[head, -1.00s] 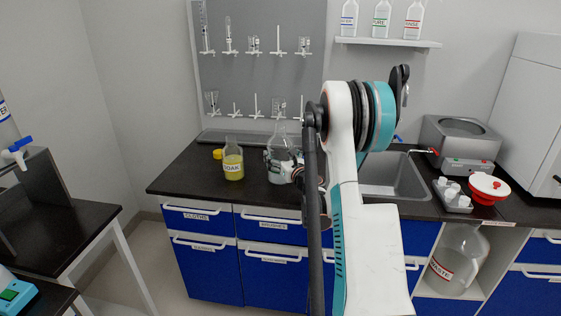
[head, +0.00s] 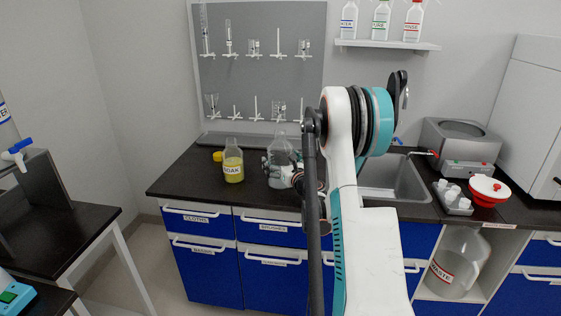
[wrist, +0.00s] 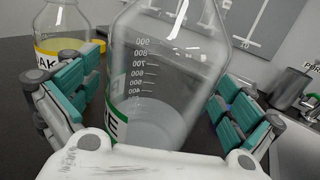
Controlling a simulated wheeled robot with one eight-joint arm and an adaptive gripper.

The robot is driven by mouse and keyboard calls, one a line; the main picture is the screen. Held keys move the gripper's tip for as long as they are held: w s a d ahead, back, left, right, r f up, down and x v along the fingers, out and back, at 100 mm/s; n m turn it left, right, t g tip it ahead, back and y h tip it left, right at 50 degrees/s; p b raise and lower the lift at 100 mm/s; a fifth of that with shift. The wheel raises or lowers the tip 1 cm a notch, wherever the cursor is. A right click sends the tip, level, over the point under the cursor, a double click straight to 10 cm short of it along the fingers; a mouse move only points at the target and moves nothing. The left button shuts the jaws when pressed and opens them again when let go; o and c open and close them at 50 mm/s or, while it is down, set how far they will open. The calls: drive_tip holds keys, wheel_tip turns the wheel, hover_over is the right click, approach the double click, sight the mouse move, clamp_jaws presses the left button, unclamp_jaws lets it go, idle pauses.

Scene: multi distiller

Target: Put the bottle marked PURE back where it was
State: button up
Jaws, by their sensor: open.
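A clear glass bottle (head: 280,150) is at the back of the black counter, right of the SOAK bottle. In the wrist view the bottle (wrist: 165,75) has volume marks, a green-edged label ending in "E", and some clear liquid. The rest of its label is hidden. My gripper (head: 274,170) is low beside it in the head view. In the wrist view my gripper (wrist: 155,100) is open, with one finger on each side of the bottle. The bottle's base is hidden, so its contact with the counter cannot be seen.
The SOAK bottle (head: 233,168) with yellow liquid stands close on the left, by a yellow cap (head: 217,156). A pegboard (head: 262,70) with glassware is behind. The sink (head: 395,180) is to the right.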

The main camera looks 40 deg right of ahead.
drive_tip(key=p+v, duration=0.1)
drive_tip(key=v, duration=1.1)
drive_tip(key=shift+p, duration=0.4)
drive_tip(key=shift+r, duration=0.15)
